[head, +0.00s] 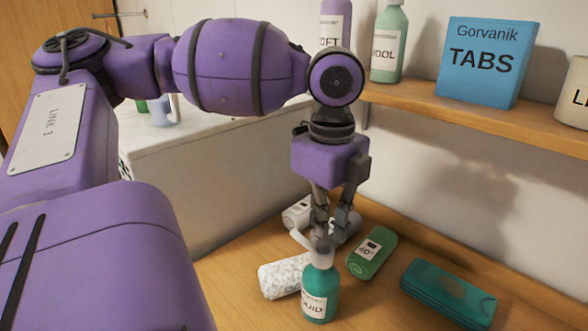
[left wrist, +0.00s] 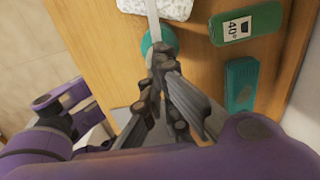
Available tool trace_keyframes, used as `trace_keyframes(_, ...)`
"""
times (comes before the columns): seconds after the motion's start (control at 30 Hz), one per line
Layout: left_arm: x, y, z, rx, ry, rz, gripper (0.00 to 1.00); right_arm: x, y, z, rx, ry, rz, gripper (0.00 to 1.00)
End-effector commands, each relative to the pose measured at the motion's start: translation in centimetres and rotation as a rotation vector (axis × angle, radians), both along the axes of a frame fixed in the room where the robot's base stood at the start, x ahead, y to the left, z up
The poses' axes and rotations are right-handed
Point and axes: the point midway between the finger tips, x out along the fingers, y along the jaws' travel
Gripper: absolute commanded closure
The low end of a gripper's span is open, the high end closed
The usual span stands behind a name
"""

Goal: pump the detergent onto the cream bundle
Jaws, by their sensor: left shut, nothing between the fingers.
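The detergent is a teal bottle (head: 319,292) with a white pump top, standing upright on the wooden surface. Its nozzle (head: 301,239) points to the upper left. The bottle also shows in the left wrist view (left wrist: 171,42), partly hidden by the fingers. A pale, speckled bundle (head: 282,276), which looks like the cream one, lies just left of the bottle; its edge shows in the left wrist view (left wrist: 172,9). My left gripper (head: 322,240) points down, shut and empty, right at the pump head. I cannot tell whether it touches or presses it. My right gripper is out of view.
A green rolled bundle (head: 371,252) lies right of the bottle, and a teal flat case (head: 448,293) farther right. A white labelled roll (head: 297,212) lies behind the gripper. A shelf (head: 480,122) above holds a blue box (head: 489,62) and bottles.

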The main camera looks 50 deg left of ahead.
Motion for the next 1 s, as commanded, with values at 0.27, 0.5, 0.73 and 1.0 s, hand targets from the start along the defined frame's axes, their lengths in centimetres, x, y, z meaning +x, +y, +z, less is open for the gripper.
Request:
trace_keyframes(0.27, 0.0, 0.0, -1.1, -0.001, 0.001, -0.001, 1.00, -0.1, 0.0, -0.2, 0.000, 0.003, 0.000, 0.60)
trace_keyframes(0.5, 0.0, 0.0, -1.9, 0.000, 0.000, -0.001, 1.00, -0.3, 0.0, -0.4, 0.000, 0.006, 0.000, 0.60)
trace_keyframes(0.73, 0.0, 0.0, -2.8, 0.000, 0.002, 0.000, 1.00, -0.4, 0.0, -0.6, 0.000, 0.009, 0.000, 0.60)
trace_keyframes(1.0, 0.0, 0.0, -2.8, 0.000, 0.001, 0.000, 1.00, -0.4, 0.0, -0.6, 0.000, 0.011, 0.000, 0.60)
